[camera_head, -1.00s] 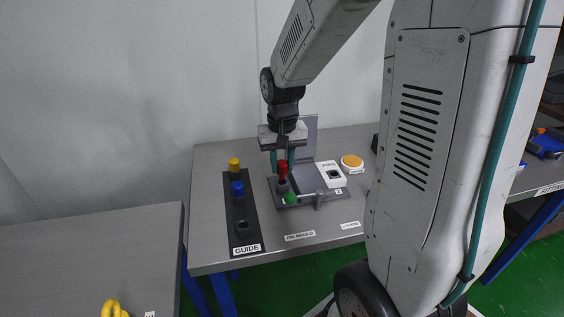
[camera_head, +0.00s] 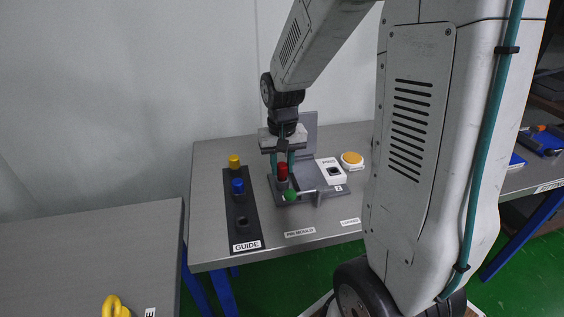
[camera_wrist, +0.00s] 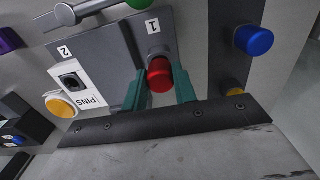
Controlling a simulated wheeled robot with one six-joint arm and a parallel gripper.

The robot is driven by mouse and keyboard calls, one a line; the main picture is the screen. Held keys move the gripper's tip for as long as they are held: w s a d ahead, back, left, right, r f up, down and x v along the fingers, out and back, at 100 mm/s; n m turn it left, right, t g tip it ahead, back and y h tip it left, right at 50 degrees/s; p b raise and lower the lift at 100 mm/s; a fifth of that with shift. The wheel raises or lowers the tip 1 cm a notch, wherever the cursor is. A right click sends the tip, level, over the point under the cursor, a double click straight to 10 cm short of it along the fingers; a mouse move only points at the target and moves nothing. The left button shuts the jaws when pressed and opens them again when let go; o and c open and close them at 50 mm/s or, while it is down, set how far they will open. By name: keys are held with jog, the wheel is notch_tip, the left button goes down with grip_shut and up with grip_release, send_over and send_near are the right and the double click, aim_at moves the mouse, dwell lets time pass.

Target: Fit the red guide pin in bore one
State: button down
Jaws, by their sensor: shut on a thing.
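The red guide pin (camera_head: 282,169) is upright between the teal fingers of my gripper (camera_head: 282,173), over the left part of the grey pin mould (camera_head: 308,196). In the wrist view the red cap (camera_wrist: 160,76) sits between both fingertips (camera_wrist: 160,84), beside the label "1" (camera_wrist: 152,27). A grey cylindrical part shows just below the cap; I cannot tell whether it is the pin's shank or a collar of the mould. Bore one itself is hidden by the pin, so how deep the pin sits cannot be told.
The black GUIDE rack (camera_head: 246,232) at left holds a blue pin (camera_head: 237,186) and a yellow pin (camera_head: 234,161), with an empty hole nearer the front. A green-knobbed lever (camera_head: 290,196) lies close in front of the red pin.

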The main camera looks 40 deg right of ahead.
aim_at(282, 165)
jog(key=shift+f, duration=0.75)
jog(key=c, duration=1)
grip_release()
jog(key=shift+c, duration=0.2)
notch_tip(282, 165, up, 8)
jog(key=shift+f, duration=0.1)
